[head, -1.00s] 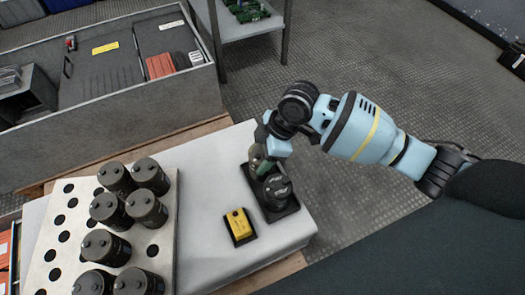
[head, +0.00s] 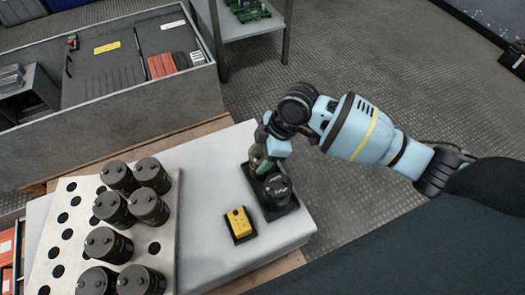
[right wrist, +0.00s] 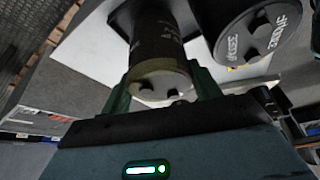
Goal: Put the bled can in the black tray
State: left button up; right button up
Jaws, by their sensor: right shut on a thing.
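My right gripper (head: 264,163) is shut on a dark can with an olive end band, the bled can (right wrist: 160,55), which sits between the green fingers in the right wrist view. In the head view this can (head: 255,155) is mostly hidden by the gripper, at the far end of the black tray (head: 268,214). I cannot tell whether it touches the tray floor. Another black can (head: 277,187) stands upright in the near part of the tray, and it also shows to the right in the right wrist view (right wrist: 255,32). My left gripper is not in view.
A perforated metal rack (head: 66,205) holding several black cans (head: 115,208) stands on the left of the white table (head: 205,180). A yellow device (head: 240,224) on a black base sits beside the tray. A grey bin (head: 165,120) is behind the table.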

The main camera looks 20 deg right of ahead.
jog(key=shift+f, duration=0.2)
dwell(0.6)
jog(key=shift+f, duration=0.3)
dwell(0.7)
jog(key=o, duration=1.4)
jog(key=shift+c, duration=0.2)
jog(key=shift+o, duration=0.5)
jog(key=shift+f, duration=0.1)
jog(key=p+v, duration=0.3)
jog(key=v, duration=0.5)
jog(key=shift+w, duration=0.1)
jog(key=shift+a, duration=0.1)
